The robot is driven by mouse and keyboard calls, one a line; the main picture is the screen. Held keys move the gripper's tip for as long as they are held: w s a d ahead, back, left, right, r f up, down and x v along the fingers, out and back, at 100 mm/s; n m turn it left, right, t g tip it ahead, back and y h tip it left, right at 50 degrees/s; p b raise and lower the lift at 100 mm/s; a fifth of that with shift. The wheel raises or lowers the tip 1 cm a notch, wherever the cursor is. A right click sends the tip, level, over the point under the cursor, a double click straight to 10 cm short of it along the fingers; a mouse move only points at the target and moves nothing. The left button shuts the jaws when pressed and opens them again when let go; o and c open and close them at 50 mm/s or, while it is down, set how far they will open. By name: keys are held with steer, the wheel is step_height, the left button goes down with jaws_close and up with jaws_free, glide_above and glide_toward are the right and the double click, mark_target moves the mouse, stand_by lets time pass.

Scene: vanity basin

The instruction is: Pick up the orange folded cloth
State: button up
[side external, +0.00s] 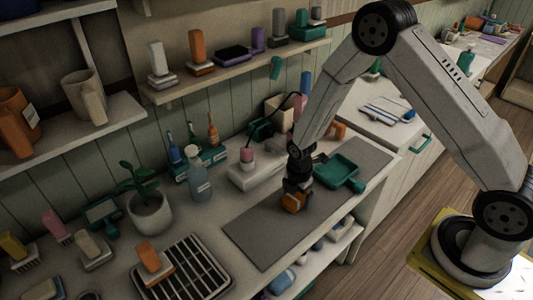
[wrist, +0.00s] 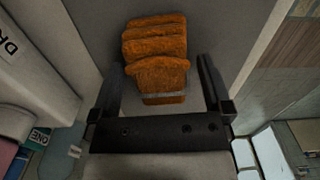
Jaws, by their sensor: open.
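The orange folded cloth (wrist: 157,57) lies on the grey mat (wrist: 95,25), stacked in folds with a pale band near its front edge. In the wrist view it sits ahead of and between the two fingers of my gripper (wrist: 160,85), which are apart with nothing held. In the side external view the orange cloth (side external: 293,202) shows just below my gripper (side external: 297,187), partly hidden by it. I cannot tell whether the fingers touch it.
A teal dustpan-like tray (side external: 338,171) lies on the mat right of my gripper. A white box (side external: 256,172) stands behind left. A soap bottle (side external: 197,176), a potted plant (side external: 150,211) and a black rack (side external: 182,272) are further left. The mat's front left part is clear.

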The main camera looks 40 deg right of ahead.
steer(key=shift+f, duration=0.35)
steer(key=shift+c, duration=0.2)
jaws_close()
